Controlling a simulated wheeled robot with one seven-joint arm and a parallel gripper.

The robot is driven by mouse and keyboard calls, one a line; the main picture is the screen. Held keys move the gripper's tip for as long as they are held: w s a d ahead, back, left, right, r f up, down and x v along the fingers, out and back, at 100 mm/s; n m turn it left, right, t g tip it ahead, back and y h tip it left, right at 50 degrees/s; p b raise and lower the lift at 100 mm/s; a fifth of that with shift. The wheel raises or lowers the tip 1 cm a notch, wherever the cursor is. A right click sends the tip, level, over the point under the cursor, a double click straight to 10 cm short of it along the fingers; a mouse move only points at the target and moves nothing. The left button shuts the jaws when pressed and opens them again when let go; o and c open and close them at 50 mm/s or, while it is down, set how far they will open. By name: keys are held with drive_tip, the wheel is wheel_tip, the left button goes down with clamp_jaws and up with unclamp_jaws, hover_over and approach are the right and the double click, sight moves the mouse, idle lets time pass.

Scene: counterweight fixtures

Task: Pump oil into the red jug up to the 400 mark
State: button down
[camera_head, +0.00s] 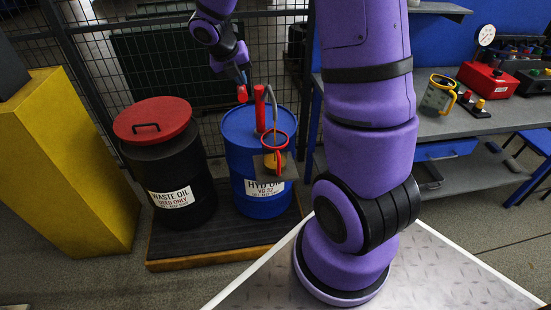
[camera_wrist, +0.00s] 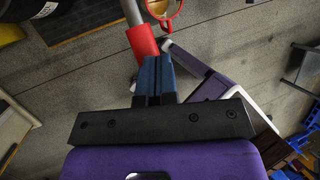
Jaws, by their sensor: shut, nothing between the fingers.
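The blue drum (camera_head: 236,135), labelled HYD OIL, has an upright red pump body (camera_head: 260,108) and a bent grey spout (camera_head: 274,112) on top. The red-rimmed jug (camera_head: 281,139) is below the spout at the drum's front, with yellow-orange showing low on it; its marks are unreadable. It also shows at the top of the wrist view (camera_wrist: 178,10). My gripper (camera_head: 242,84) is shut and empty above the drum. In the wrist view its blue fingers (camera_wrist: 154,62) are beside a red grip (camera_wrist: 142,42) on a grey lever; I cannot tell whether they touch.
A black WASTE OIL drum (camera_head: 168,175) with a red lid stands left of the blue drum, on the same dark platform (camera_head: 218,237). A yellow cabinet (camera_head: 70,160) is at left. A wire fence is behind. The bench (camera_head: 450,125) at right holds a yellow-handled container (camera_head: 437,97) and a red box (camera_head: 488,80).

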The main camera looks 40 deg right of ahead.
wheel_tip(320, 180, down, 10)
wheel_tip(320, 180, up, 13)
drive_tip(key=shift+r, duration=0.1)
idle(0.6)
idle(0.4)
idle(3.5)
idle(0.5)
